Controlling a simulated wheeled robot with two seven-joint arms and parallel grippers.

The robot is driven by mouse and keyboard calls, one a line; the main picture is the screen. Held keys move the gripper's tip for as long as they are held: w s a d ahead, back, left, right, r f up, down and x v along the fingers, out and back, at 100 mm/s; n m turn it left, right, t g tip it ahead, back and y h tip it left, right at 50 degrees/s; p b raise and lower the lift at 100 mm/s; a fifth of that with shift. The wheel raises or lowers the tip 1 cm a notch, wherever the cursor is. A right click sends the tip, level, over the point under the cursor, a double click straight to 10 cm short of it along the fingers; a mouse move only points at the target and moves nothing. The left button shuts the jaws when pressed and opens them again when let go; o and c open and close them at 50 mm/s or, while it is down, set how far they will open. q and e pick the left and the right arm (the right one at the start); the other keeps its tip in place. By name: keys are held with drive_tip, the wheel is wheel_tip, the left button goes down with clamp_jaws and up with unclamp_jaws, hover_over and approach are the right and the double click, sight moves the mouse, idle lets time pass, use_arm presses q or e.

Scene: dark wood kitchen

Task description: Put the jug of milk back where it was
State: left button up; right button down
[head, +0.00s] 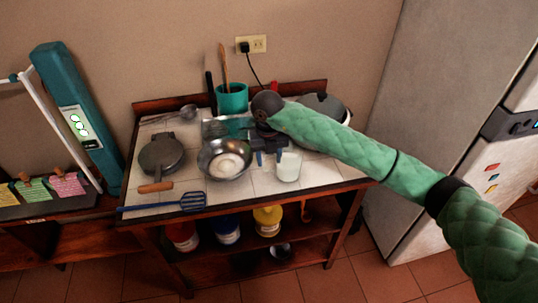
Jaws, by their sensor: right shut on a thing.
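The jug of milk (289,168), a clear vessel with white contents, is upright at the front middle of the white tiled table top (320,175). My right gripper (270,158) reaches in from the right and points down at the jug's left side. It is shut on the jug; the exact grip point is small and partly hidden. I cannot tell whether the jug's base touches the tiles. My left gripper is not in view.
A metal bowl (226,160) with pale contents stands just left of the jug. A waffle iron (163,155), a blue spatula (180,203) and a teal utensil pot (232,98) are also on the table. A fridge (440,110) stands at right.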

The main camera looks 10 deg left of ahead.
drive_tip(key=shift+f, duration=0.1)
drive_tip(key=shift+f, duration=0.15)
idle(0.3)
drive_tip(key=c, duration=0.7)
unclamp_jaws()
drive_tip(key=shift+c, duration=0.2)
